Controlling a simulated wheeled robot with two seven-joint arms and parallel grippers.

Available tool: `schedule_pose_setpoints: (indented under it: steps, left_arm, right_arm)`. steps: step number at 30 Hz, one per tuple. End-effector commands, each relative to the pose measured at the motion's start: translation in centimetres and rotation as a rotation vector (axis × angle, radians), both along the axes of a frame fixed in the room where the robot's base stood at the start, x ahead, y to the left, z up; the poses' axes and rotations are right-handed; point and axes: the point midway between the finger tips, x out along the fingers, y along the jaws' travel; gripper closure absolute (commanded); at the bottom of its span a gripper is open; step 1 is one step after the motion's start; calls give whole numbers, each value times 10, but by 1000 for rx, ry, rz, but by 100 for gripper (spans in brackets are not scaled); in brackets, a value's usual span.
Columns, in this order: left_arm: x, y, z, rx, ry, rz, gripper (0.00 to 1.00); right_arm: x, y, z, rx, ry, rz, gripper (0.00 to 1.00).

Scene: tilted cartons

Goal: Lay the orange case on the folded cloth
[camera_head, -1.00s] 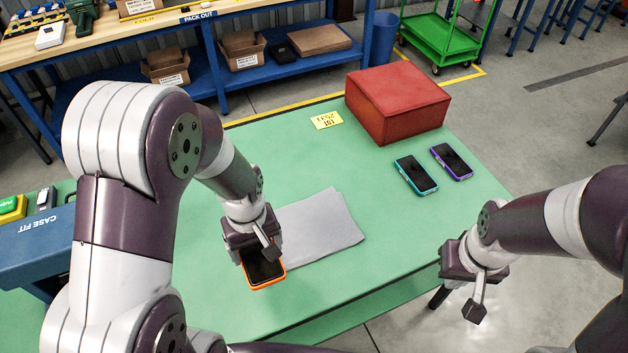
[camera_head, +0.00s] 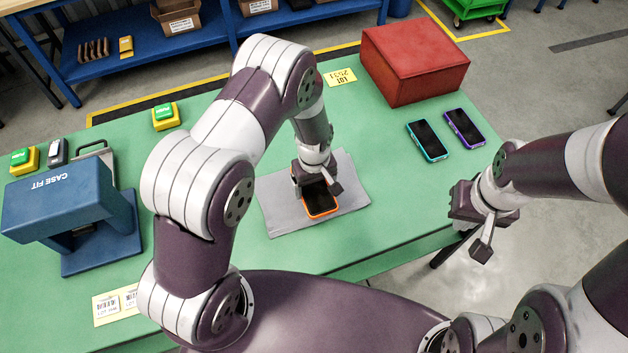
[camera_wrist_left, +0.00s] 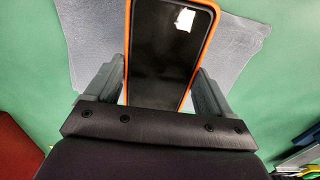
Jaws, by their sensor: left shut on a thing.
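The orange case (camera_head: 320,211), with a dark phone-like face, is held between the fingers of my left gripper (camera_head: 318,188). In the left wrist view the case (camera_wrist_left: 128,50) sits between both grey fingers, face toward the camera. The grey folded cloth (camera_head: 285,213) lies on the green table, and the case is over its middle in the head view. I cannot tell whether the case touches the cloth. The cloth also shows behind the case in the left wrist view (camera_wrist_left: 85,30). My right gripper (camera_head: 482,240) hangs beyond the table's right front edge, with no object seen in it.
A red box (camera_head: 415,65) stands at the back right. A teal phone (camera_head: 428,140) and a purple phone (camera_head: 464,127) lie in front of it. A blue CASE FIT press (camera_head: 65,205) and green-yellow buttons (camera_head: 165,116) are at left. Table around the cloth is mostly clear.

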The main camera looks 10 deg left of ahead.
Motion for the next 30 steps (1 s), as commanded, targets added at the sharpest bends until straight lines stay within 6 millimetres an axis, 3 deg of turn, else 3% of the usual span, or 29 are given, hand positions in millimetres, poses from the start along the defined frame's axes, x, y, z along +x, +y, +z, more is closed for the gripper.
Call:
schedule_pose_setpoints:
  steps: [22, 23, 24, 30]
  left_arm:
    - [1, 0, -13, 0, -1, 0, 56]
    - [0, 0, -14, 0, -1, 0, 8]
    - [0, 0, -14, 0, -1, 0, 0]
    - [0, 0, -13, 0, -1, 0, 0]
  right_arm:
    - [0, 0, -9, 0, 1, 0, 100]
    - [0, 0, -9, 0, 1, 0, 100]
    - [0, 0, -9, 0, 1, 0, 100]
    - [0, 0, -8, 0, 1, 0, 100]
